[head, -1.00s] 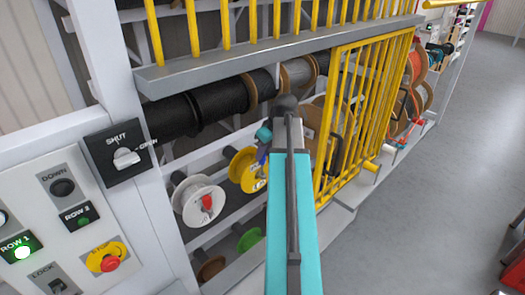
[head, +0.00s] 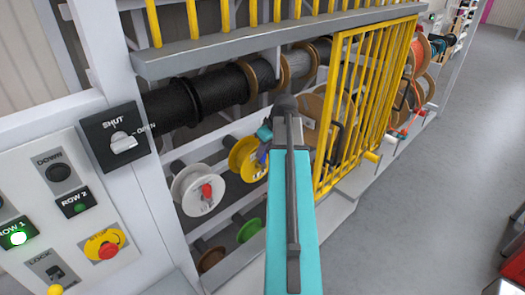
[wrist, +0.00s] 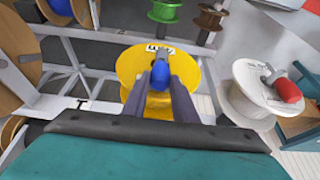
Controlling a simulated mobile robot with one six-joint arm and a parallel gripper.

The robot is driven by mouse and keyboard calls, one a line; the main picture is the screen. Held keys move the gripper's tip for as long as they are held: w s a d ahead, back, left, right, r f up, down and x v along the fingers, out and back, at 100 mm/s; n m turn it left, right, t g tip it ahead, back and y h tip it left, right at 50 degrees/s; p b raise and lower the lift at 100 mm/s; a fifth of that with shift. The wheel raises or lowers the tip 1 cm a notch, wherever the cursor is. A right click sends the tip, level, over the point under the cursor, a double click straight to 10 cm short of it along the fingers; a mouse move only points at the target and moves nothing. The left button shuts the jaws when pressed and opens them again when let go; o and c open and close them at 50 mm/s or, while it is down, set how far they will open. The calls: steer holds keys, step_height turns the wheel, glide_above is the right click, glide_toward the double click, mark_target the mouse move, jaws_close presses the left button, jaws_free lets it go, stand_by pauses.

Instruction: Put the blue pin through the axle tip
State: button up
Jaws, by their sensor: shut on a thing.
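My gripper (wrist: 161,84) is shut on the blue pin (wrist: 160,70), with a dark finger on either side of it. The pin is in front of the hub of a yellow reel (wrist: 127,66), which carries a black-and-white label. The axle tip there is hidden behind the pin and fingers, so I cannot tell whether the pin is in it or only in front of it. In the head view the yellow reel (head: 240,157) sits on the rack just left of my arm, which hides most of the gripper.
A white reel (head: 197,195) with a red pin (head: 207,191) sits left of the yellow one. Green (head: 248,230) and brown (head: 210,259) reels are lower. A yellow barred gate (head: 365,105) stands right of my arm. A control panel (head: 60,225) is at left; open floor lies right.

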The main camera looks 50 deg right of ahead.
steer(key=shift+f, duration=0.3)
steer(key=o, duration=1.1)
steer(key=shift+r, duration=0.15)
steer(key=shift+b+v, duration=2.3)
steer(key=shift+v, duration=4.5)
